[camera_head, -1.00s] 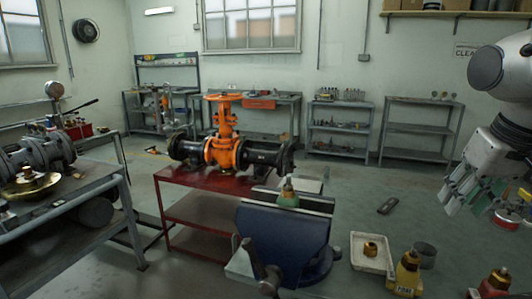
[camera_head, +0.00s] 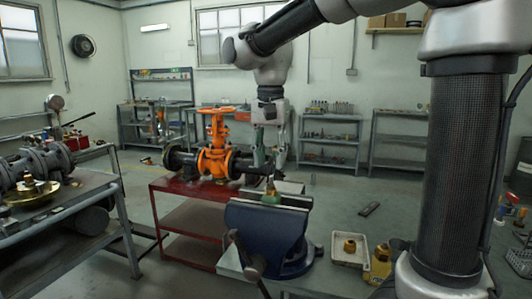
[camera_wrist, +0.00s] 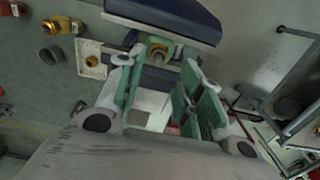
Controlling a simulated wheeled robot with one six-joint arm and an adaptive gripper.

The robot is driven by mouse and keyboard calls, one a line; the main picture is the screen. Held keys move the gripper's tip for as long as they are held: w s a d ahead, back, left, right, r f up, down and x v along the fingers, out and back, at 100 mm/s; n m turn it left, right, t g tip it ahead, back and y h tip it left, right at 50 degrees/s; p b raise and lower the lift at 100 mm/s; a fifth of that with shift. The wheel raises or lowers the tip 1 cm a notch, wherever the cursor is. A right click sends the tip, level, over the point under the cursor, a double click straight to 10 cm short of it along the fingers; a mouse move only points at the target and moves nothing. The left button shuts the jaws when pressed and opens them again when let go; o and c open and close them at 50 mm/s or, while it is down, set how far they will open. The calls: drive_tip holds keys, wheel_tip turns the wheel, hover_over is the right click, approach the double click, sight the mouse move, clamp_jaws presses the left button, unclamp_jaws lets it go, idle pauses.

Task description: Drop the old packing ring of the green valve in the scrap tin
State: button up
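The green valve (camera_head: 271,198) is clamped upright in the blue vise (camera_head: 265,232). It also shows near the top of the wrist view (camera_wrist: 147,42), with a brass-coloured opening and a stem. I cannot make out the old packing ring as a separate piece. My gripper (camera_head: 267,163) is above the valve, pointing down. In the wrist view its green-padded fingers (camera_wrist: 160,82) are wide apart with nothing between them. A grey open tin (camera_wrist: 52,53), which looks like the scrap tin, stands at the left of the wrist view. My arm partly hides it in the head view.
A white tray (camera_head: 340,256) with a brass nut (camera_head: 349,246) lies right of the vise. An orange gate valve (camera_head: 215,160) with black pipes stands on a red table (camera_head: 185,188) behind the vise.

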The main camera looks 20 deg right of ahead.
sight(271, 177)
drive_tip(key=shift+f, duration=2.9)
drive_tip(key=shift+c, duration=0.4)
drive_tip(key=c, duration=0.7)
drive_tip(key=shift+o, duration=0.2)
